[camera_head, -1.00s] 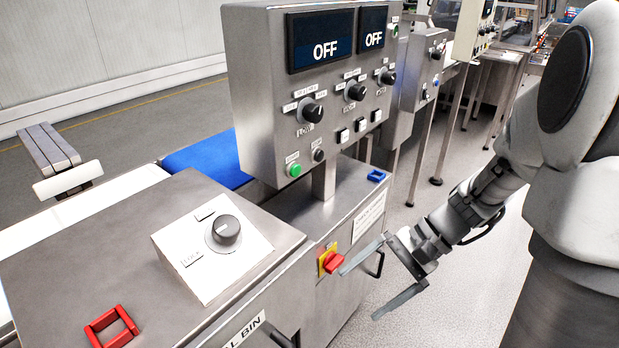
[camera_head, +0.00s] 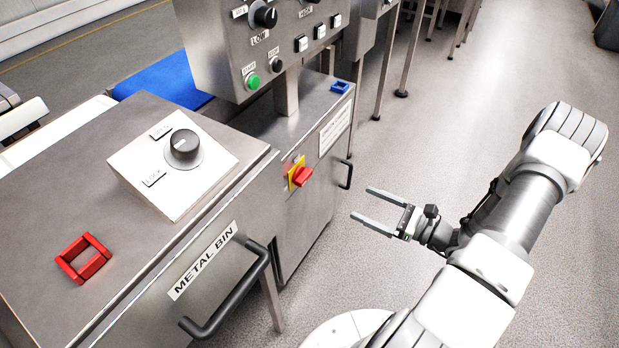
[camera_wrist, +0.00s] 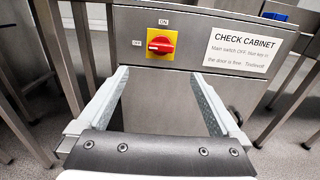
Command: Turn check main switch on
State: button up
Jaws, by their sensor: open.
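The main switch (camera_head: 302,176) is a red rotary knob on a yellow plate, on the front of the steel check cabinet (camera_head: 318,200). In the wrist view the switch (camera_wrist: 161,45) sits above centre, with an ON label above it and an OFF label at its left. Its handle lies about horizontal, its pale mark towards OFF. My gripper (camera_head: 368,207) is open and empty, to the right of the switch and apart from it. In the wrist view the fingers (camera_wrist: 160,82) stand wide, one either side below the switch.
A CHECK CABINET sign (camera_wrist: 238,48) is right of the switch. A black door handle (camera_head: 346,175) is near the switch. The METAL BIN front (camera_head: 203,262) has a protruding black handle (camera_head: 235,300). A control box (camera_head: 235,50) stands above. The floor around my gripper is clear.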

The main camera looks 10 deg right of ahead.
aim_at(308, 178)
jog(key=b+x, duration=0.3)
jog(key=x, duration=1.4)
jog(key=shift+w+f+b, duration=0.2)
jog(key=shift+b, duration=0.2)
jog(key=shift+c, duration=0.3)
jog(key=c, duration=1.2)
